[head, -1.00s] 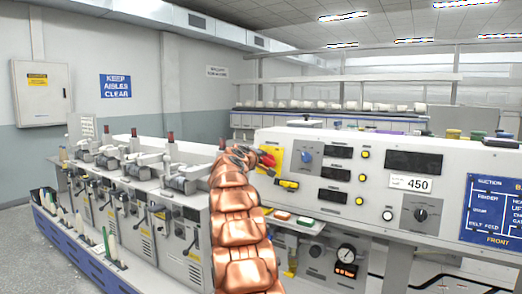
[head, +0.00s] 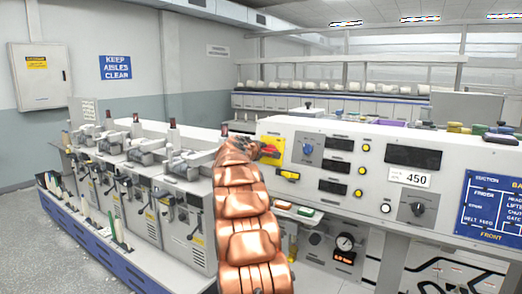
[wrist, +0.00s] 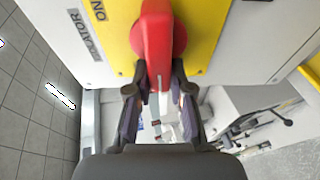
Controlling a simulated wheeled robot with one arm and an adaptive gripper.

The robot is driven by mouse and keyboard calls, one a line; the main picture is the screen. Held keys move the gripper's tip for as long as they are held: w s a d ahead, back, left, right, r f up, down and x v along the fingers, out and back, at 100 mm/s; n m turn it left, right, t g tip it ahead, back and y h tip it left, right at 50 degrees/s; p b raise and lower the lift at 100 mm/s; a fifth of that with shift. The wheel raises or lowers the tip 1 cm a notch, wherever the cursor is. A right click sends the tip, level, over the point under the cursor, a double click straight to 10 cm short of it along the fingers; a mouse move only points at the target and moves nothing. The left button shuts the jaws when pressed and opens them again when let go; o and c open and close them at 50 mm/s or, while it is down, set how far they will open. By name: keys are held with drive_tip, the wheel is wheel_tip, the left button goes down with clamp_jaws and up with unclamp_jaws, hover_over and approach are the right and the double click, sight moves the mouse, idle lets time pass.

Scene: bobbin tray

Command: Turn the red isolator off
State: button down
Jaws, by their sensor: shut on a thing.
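The red isolator handle (wrist: 157,45) sits on a yellow plate (wrist: 195,35) in the wrist view, with the word ON printed beside it. My gripper (wrist: 158,85) is shut on the handle's end, one finger on each side. In the head view, the yellow plate (head: 271,146) is at the left end of the grey control panel. The red handle (head: 268,151) shows there in part, with my gripper and my copper-coloured arm covering some of it.
A blue knob (head: 308,149), displays and yellow buttons lie to the right on the panel. A black rotary switch (head: 418,209) is further right. Spinning units (head: 150,170) stand left of my arm. Grey floor is clear at the far left.

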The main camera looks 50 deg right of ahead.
drive_tip(key=c, duration=1)
unclamp_jaws()
drive_tip(key=shift+c, duration=0.2)
drive_tip(key=shift+a, duration=0.15)
drive_tip(key=v, duration=1.1)
drive_tip(key=shift+a, duration=0.35)
drive_tip(key=shift+s+r, duration=0.1)
